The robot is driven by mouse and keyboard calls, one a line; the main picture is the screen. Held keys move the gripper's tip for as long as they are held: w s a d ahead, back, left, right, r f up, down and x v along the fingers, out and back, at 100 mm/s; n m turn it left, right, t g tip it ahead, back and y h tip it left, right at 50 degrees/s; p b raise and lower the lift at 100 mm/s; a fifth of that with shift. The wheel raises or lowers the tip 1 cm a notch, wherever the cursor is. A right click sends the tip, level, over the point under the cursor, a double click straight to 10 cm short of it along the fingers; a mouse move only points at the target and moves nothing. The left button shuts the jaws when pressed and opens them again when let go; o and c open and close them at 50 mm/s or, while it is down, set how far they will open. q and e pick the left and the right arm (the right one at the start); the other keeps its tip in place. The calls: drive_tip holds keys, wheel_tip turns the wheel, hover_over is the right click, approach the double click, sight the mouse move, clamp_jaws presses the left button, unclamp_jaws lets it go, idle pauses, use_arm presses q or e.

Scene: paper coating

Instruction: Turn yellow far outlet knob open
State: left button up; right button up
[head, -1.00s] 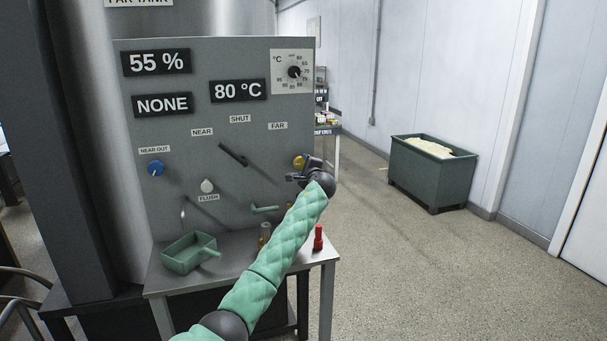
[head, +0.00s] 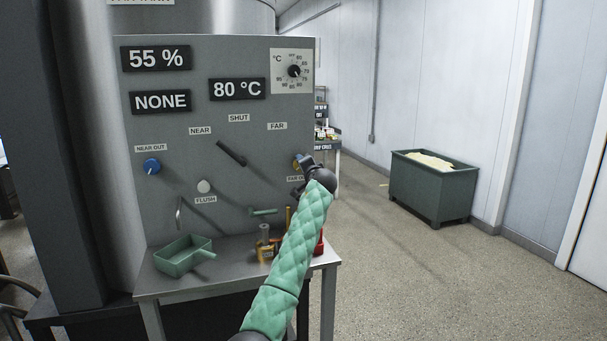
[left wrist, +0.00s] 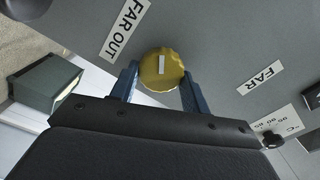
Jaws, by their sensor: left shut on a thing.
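The yellow far outlet knob (head: 296,163) is on the right side of the grey panel, mostly hidden by my left gripper (head: 303,167). In the left wrist view the round yellow knob (left wrist: 161,70) shows face-on with a white mark, beside the "FAR OUT" label (left wrist: 124,28). The blue fingers of my left gripper (left wrist: 161,85) stand on either side of the knob, shut on it. The right gripper is in neither view.
The grey panel (head: 220,130) also carries a blue near outlet knob (head: 152,167), a black lever (head: 231,153) and a white flush knob (head: 204,186). A green bin (head: 430,190) stands right.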

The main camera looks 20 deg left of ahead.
use_arm(q)
drive_tip(key=shift+f+n, duration=0.3)
drive_tip(key=shift+r+n+b, duration=0.1)
drive_tip(key=shift+n+b, duration=1.65)
drive_tip(key=shift+n, duration=0.15)
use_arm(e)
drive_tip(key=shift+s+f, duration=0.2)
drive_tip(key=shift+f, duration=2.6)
use_arm(q)
drive_tip(key=shift+a, duration=0.1)
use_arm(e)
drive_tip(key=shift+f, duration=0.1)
use_arm(q)
drive_tip(key=o, duration=1)
drive_tip(key=shift+r, duration=0.1)
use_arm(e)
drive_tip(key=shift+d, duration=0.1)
use_arm(q)
drive_tip(key=shift+s+r, duration=0.1)
drive_tip(key=shift+s, duration=0.05)
drive_tip(key=v, duration=0.7)
drive_tip(key=shift+s+d, duration=0.25)
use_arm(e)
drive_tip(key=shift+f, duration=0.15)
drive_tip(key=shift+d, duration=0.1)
